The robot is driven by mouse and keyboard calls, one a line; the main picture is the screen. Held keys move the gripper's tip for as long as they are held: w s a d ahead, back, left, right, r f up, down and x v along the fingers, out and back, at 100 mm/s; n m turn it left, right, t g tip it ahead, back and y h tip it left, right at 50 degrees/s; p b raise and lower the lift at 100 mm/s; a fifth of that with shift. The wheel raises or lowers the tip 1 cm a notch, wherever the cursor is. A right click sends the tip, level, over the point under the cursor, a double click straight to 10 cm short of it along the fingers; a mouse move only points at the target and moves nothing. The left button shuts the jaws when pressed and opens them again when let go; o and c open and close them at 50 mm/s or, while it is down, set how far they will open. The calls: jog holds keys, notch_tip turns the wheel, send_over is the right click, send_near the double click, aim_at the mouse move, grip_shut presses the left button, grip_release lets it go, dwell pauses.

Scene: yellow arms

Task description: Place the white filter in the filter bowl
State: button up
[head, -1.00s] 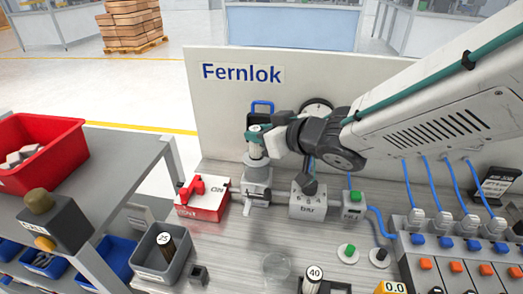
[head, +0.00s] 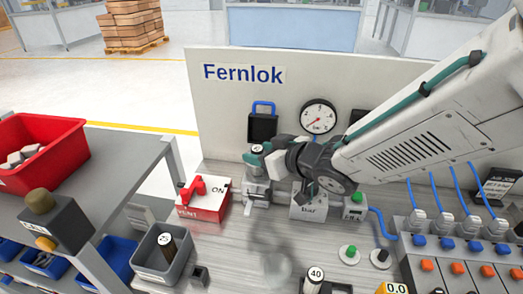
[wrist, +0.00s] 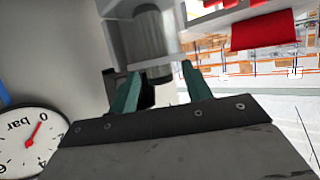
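The white filter (head: 256,149) shows its round top at the teal fingertips of my gripper (head: 253,158) in the head view. My gripper is shut on it, just above a grey fitting (head: 258,187) on the bench by the back panel. The fingers partly hide where filter and fitting meet, so I cannot tell how deep it sits. In the wrist view a grey cylinder (wrist: 154,40) lies just beyond the fingertips (wrist: 160,72). A faint, clear round thing (head: 277,266) shows on the front of the bench; I cannot tell which is the filter bowl.
A red vent block (head: 203,199) stands close left of the fitting. A grey bin (head: 163,256) holds a cylinder marked 25. Another cylinder marked 40 (head: 315,274) stands at the front. A pressure gauge (head: 318,117) is on the panel. A grey box (head: 309,206) stands right of the fitting.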

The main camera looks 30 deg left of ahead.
jog(key=shift+r, duration=0.3)
jog(key=v, duration=1.2)
jog(key=shift+r, duration=0.15)
